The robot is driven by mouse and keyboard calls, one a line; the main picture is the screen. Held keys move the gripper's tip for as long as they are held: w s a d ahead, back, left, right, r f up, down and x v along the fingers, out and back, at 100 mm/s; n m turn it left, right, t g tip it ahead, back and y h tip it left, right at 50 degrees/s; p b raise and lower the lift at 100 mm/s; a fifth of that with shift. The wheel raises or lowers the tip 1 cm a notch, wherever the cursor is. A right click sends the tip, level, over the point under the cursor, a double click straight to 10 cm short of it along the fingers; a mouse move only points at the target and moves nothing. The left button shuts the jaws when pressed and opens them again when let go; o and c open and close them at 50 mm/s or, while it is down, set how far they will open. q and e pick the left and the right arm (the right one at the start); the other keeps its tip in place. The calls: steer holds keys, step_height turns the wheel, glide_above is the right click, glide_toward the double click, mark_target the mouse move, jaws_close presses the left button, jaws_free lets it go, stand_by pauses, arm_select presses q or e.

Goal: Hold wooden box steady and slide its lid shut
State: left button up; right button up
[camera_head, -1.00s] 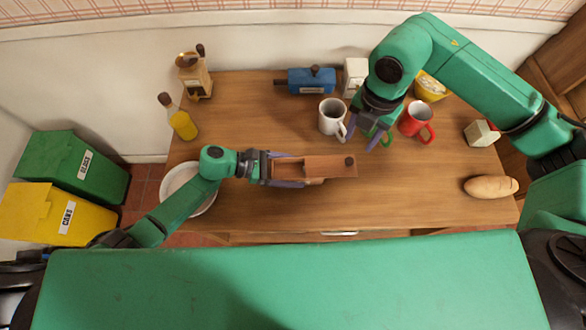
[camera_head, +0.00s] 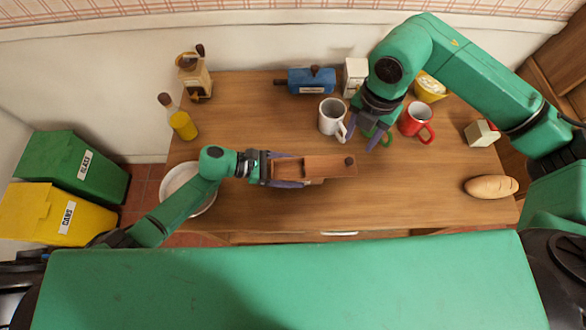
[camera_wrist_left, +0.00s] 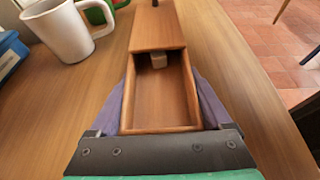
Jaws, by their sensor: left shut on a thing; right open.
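The wooden box (camera_head: 287,170) lies near the middle of the table, with its long side running left to right. Its lid (camera_head: 329,166) covers the right part and has a dark round knob (camera_head: 349,161) near the right end. The left part is open. My right gripper (camera_head: 364,134) is open above the table, behind the lid, beside the mugs.
A white mug (camera_head: 331,117), a green mug (camera_head: 378,137) and a red mug (camera_head: 415,119) stand behind the box. A blue device (camera_head: 311,80) is farther back. A bread loaf (camera_head: 490,187) lies at right.

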jaws_close()
arm_select(q)
steer(key=shift+d, duration=0.1)
arm_select(e)
steer(key=s+d+n+g+y, duration=0.1)
steer(key=s+d+g+y, duration=0.1)
steer(key=d+y, duration=0.8)
steer(key=shift+w+a+f+t+h, duration=0.15)
steer(key=shift+a+f+h, duration=0.4)
steer(key=shift+a+f, duration=0.75)
steer(key=shift+w+a+f+t+h, duration=0.1)
steer(key=shift+w+a+f+h, duration=0.2)
steer(key=shift+a+f+h, duration=1)
steer(key=shift+w+a+f+t+y, duration=0.15)
steer(key=shift+a+f, duration=0.45)
steer(key=shift+f, duration=1.5)
steer(key=shift+a, duration=0.15)
glide_toward(312, 171)
steer(key=x, duration=0.4)
steer(key=shift+f, duration=0.1)
arm_select(q)
steer(key=shift+r, duration=0.1)
